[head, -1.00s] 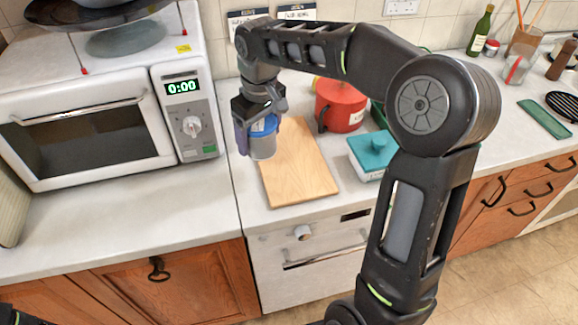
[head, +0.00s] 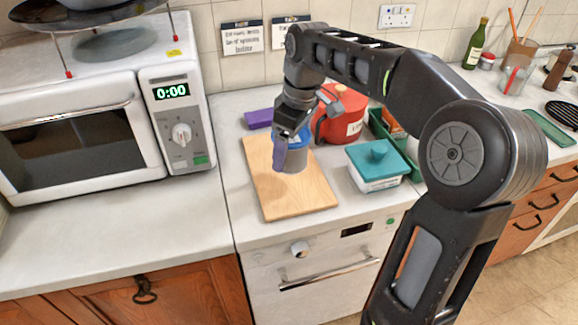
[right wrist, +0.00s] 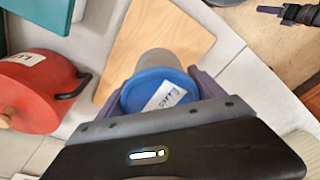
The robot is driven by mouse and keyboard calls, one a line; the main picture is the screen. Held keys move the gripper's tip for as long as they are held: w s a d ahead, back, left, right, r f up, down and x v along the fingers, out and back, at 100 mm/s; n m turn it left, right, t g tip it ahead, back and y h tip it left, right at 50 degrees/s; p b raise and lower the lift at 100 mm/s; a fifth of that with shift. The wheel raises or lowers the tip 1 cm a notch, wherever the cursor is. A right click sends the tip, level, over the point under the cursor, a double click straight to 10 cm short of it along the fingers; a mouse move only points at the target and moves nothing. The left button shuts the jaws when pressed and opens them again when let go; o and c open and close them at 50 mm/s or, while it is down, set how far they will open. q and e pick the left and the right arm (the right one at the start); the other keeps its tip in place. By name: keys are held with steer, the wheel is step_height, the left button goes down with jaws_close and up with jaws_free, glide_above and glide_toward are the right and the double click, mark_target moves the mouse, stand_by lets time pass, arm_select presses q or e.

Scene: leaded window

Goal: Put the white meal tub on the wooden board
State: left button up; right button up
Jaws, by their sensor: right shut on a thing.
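The white meal tub (head: 295,161), pale grey in this light, has a blue lid. The lid (right wrist: 160,92) bears a white label in the right wrist view. My right gripper (head: 288,150) is shut on the tub, with its purple fingers on either side. The wooden board (head: 295,197) lies flat on the counter and also shows in the right wrist view (right wrist: 140,35). The tub appears upright over the board's back half; I cannot tell whether its base touches the wood. My left gripper is out of view.
A red canister (head: 345,112) stands behind the board, and a teal-lidded white dish (head: 378,168) stands to its right. A purple item (head: 258,118) lies behind the board. The microwave (head: 85,125) is at the left. The board's front half is clear.

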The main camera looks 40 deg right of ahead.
mark_target(290, 166)
steer(key=shift+f, duration=0.9)
steer(key=shift+f, duration=1.9)
steer(key=shift+f, duration=0.15)
steer(key=o, duration=1.9)
